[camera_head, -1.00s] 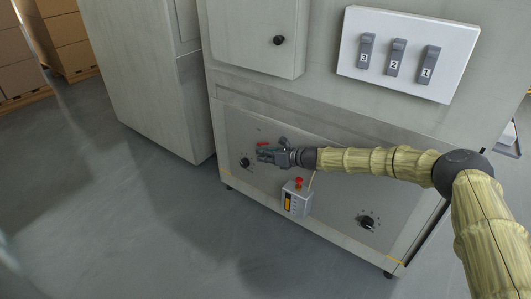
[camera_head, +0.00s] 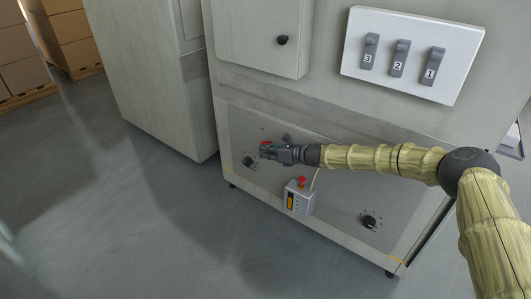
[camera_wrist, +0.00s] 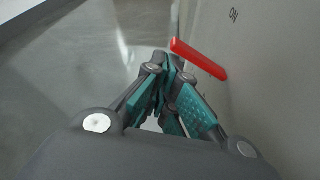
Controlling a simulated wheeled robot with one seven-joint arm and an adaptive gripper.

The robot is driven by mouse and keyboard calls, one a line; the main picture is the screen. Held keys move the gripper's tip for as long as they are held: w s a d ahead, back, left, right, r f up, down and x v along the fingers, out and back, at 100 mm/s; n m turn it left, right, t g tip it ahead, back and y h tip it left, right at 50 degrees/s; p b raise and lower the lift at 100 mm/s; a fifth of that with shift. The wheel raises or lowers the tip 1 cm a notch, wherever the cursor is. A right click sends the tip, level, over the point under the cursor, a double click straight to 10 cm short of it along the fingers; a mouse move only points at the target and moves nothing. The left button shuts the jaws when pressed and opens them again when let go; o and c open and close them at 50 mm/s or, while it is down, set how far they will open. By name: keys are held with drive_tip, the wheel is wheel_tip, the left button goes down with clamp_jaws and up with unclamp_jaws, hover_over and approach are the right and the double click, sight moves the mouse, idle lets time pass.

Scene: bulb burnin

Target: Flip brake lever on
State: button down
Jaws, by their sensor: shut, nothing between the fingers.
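The red brake lever (camera_wrist: 200,59) sticks out from the grey cabinet panel in the wrist view. An "ON" mark (camera_wrist: 234,15) is on the panel above it. In the head view a small part of the lever (camera_head: 265,143) shows just above my gripper's tip. My gripper (camera_head: 264,153) lies close along the lower panel. In the wrist view its teal-padded fingers (camera_wrist: 168,75) are together and empty, with their tips beside the lever's free end. I cannot tell whether they touch it.
A black knob (camera_head: 248,161) is left of my gripper and another knob (camera_head: 369,221) is lower right. A grey box with a red button (camera_head: 299,197) hangs below my wrist. A white board (camera_head: 410,50) with several numbered switches is above. The floor (camera_head: 90,200) at left is clear.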

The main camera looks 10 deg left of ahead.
drive_tip(key=v, duration=1.2)
idle(0.4)
